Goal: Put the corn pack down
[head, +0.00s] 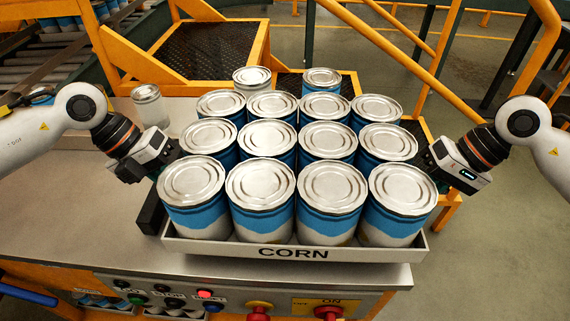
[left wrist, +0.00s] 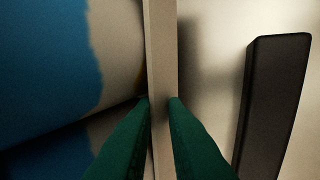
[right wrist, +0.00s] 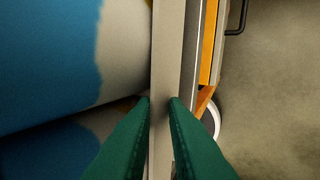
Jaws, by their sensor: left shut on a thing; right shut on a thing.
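The corn pack is a pale tray (head: 300,253) marked CORN, filled with rows of blue and white cans (head: 330,195) with silver lids, standing upright. It looks level above the worktop, but I cannot tell whether it touches it. My left gripper (left wrist: 159,100) is shut on the tray's left side wall (left wrist: 160,45), beside the cans. My right gripper (right wrist: 160,100) is shut on the right side wall (right wrist: 165,45). In the head view both sets of fingertips are hidden by the cans.
The worktop (head: 90,215) is clear at left, with a dark upright stop (head: 151,212) by the tray. A loose can (head: 147,104) stands behind left. Buttons (head: 205,294) line the front panel. Floor (right wrist: 270,120) shows beyond the right wall.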

